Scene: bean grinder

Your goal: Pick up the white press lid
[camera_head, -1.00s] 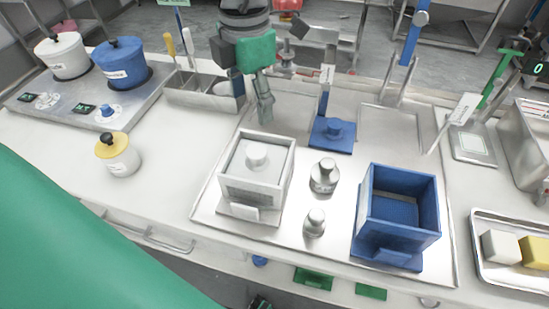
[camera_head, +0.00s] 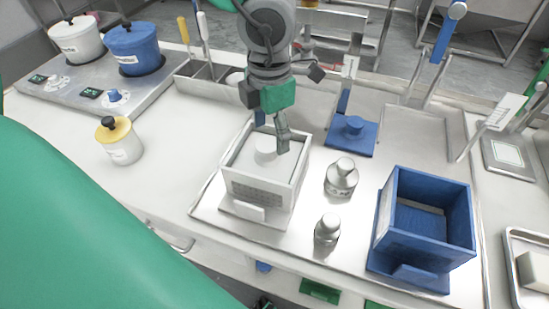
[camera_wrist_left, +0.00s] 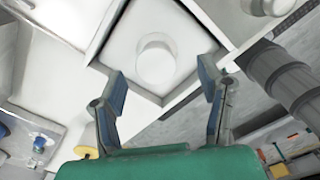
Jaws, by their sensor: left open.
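The white press lid (camera_head: 263,150), a flat plate with a round knob, sits inside the white press box (camera_head: 258,189). In the left wrist view the lid's knob (camera_wrist_left: 155,60) shows between and beyond the fingertips. My left gripper (camera_head: 274,134) is above the back of the white box, close to the knob, with one finger in front of the lid's right side. In the left wrist view the left gripper (camera_wrist_left: 163,82) is open, its blue-tipped fingers apart with nothing between them. My right gripper is not in view.
The box stands on a metal tray (camera_head: 300,225) with two metal weights (camera_head: 341,178), a blue box (camera_head: 421,232) and a blue lid (camera_head: 352,132). A yellow-topped jar (camera_head: 120,142) stands left. A utensil holder (camera_head: 205,85) is behind.

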